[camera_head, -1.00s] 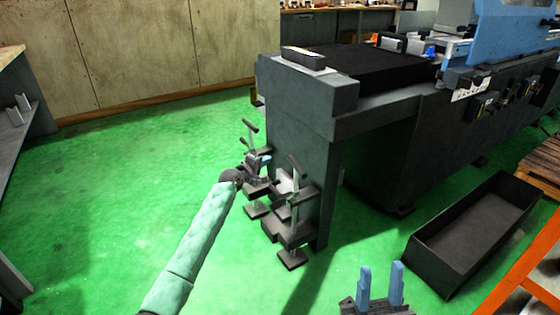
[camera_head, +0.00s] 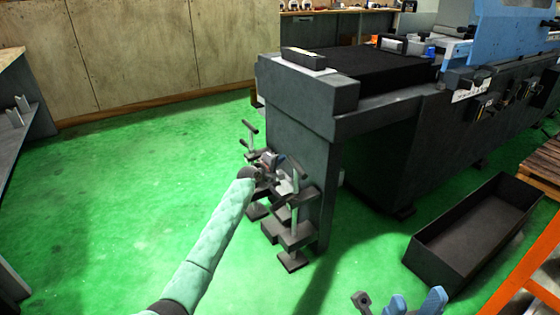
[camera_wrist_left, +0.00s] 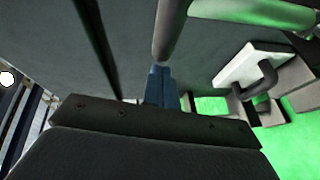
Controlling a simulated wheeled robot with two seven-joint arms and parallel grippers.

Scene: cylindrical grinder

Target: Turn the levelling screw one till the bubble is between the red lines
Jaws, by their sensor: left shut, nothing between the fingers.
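Two levelling screws with T-handles stand at the near end of the grinder: a far one (camera_head: 250,132) and a near one (camera_head: 296,172). I cannot tell which is number one. My left gripper (camera_head: 279,159) is between them, close to the near one. In the left wrist view its blue fingers (camera_wrist_left: 161,72) are shut and empty, and their tips lie at the end of a grey bar (camera_wrist_left: 168,35); I cannot tell if they touch it. A level (camera_head: 304,57) lies on the grinder's top corner; its bubble is too small to read. My right gripper (camera_head: 417,302) is open and empty at the bottom edge.
The dark grinder body (camera_head: 300,110) stands just behind the screws. A black open bin (camera_head: 470,250) and an orange frame (camera_head: 535,265) are at the right. The green floor (camera_head: 130,180) to the left is free.

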